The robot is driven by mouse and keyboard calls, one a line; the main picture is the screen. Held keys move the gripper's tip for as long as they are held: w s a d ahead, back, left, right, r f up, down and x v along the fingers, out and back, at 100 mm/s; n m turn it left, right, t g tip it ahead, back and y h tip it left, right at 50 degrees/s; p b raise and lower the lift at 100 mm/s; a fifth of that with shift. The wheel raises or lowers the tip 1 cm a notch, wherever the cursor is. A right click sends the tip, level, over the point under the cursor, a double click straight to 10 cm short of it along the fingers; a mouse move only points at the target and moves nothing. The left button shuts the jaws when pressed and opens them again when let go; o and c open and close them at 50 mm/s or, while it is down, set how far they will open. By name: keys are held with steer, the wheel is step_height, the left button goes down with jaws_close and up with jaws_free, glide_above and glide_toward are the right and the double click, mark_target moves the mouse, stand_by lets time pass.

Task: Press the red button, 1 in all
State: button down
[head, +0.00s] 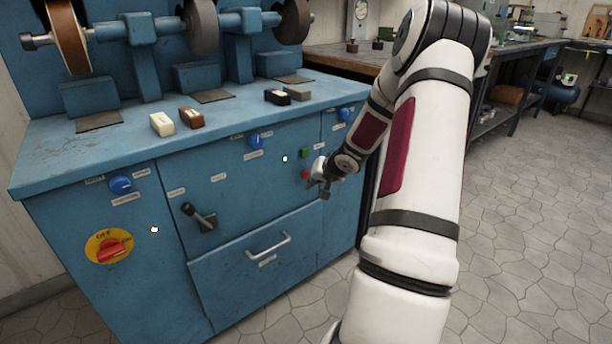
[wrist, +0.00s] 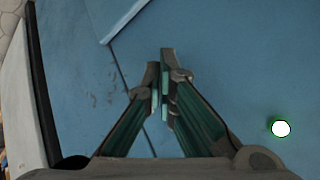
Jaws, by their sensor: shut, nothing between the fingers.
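The red button (head: 305,174) is on the front of the blue cabinet, just below a green button (head: 304,153). My gripper (head: 314,186) is close to the cabinet front, just right of and below the red button in the head view. I cannot tell whether it touches the panel. In the wrist view my gripper (wrist: 165,78) is shut and empty, its fingertips together in front of the blue panel. The green button (wrist: 281,128), with a bright white centre, shows at the right there. The red button is not visible in the wrist view.
The cabinet (head: 230,205) also carries blue knobs (head: 121,185), a black lever (head: 199,217), a red rotary switch (head: 108,247) on a yellow plate and a drawer handle (head: 269,244). Blocks and grinding wheels are on top. Floor (head: 530,230) is clear at right.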

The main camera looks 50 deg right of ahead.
steer(key=shift+w+d+p, duration=0.2)
steer(key=shift+w+p, duration=0.35)
steer(key=shift+w, duration=0.2)
stand_by(0.7)
steer(key=shift+s, duration=0.1)
steer(key=shift+s+a, duration=0.2)
steer(key=shift+s, duration=0.55)
steer(key=s, duration=0.2)
steer(key=s+a+p, duration=0.1)
steer(key=s, duration=0.2)
steer(key=shift+a, duration=0.1)
stand_by(0.3)
stand_by(0.8)
